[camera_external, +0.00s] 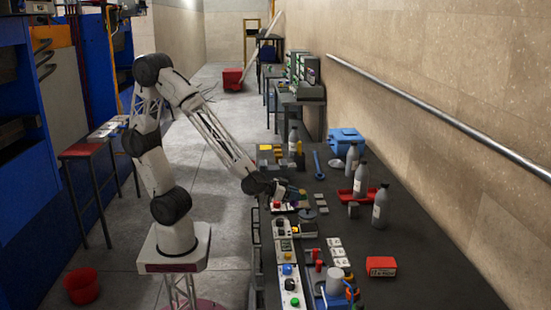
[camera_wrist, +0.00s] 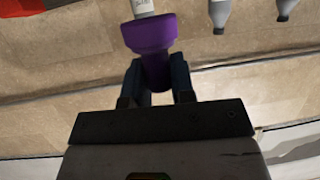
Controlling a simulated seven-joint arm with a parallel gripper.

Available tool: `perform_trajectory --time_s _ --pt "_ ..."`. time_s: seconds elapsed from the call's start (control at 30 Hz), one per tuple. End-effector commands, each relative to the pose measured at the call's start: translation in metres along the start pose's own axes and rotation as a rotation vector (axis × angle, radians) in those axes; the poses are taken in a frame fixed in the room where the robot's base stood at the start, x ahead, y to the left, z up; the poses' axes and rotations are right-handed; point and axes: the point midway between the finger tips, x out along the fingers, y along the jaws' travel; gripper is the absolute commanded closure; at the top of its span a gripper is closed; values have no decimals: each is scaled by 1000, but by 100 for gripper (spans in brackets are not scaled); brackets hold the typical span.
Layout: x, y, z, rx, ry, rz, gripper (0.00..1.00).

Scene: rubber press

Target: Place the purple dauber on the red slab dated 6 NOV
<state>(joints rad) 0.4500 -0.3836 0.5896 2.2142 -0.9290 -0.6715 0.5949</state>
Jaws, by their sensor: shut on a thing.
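My gripper (camera_wrist: 155,82) is shut on the purple dauber (camera_wrist: 150,36), which sticks out beyond the fingertips in the wrist view. In the external view my gripper (camera_external: 287,191) is over the left edge of the dark bench; the dauber is too small there to make out clearly. A red slab with a pale label (camera_external: 381,266) lies at the front right of the bench, well apart from my gripper. Its lettering is too small for me to read the date. A red area (camera_wrist: 25,6) shows at the wrist view's top left; I cannot tell what it is.
Grey bottles (camera_external: 380,206) and a red tray (camera_external: 345,196) stand right of my gripper. A blue box (camera_external: 346,140) is farther back. Small cards (camera_external: 334,254) and a white cup (camera_external: 336,281) lie nearer. Bare bench (camera_external: 430,240) is free at the right.

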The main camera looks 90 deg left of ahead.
Motion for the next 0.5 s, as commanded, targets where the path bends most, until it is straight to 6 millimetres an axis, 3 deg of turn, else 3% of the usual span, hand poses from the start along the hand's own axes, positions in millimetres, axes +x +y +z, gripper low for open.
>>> perform_trajectory --time_s 0.5 --pt "62 126 -24 53 -1 147 100"
